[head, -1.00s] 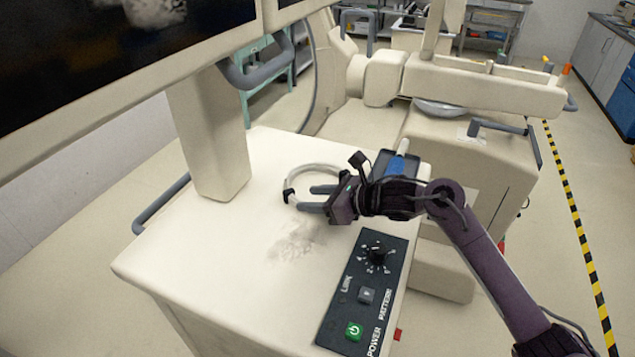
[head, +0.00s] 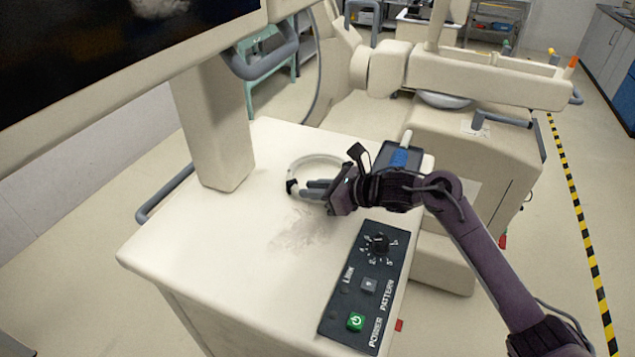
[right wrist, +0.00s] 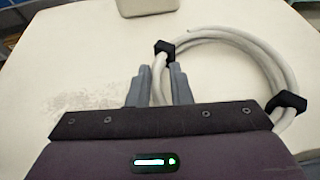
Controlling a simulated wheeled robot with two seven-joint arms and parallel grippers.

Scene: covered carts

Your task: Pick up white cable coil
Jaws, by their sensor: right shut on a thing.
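The white cable coil (head: 316,160) lies on the cream cart top, with black ties around it. In the right wrist view the coil (right wrist: 285,66) extends to the right of the fingers, with two black ties showing. My right gripper (head: 308,187) is shut on the near left side of the coil, close to one tie. In the right wrist view the fingers of the right gripper (right wrist: 161,84) stand on both sides of the cable. My left gripper is in neither view.
The cart top (head: 215,240) carries a control panel (head: 365,285) with a knob and a green power button at the front right. A monitor post (head: 208,130) rises at its back left. Another covered machine (head: 475,150) stands beyond. Grey handles (head: 165,198) stick out at the cart's side.

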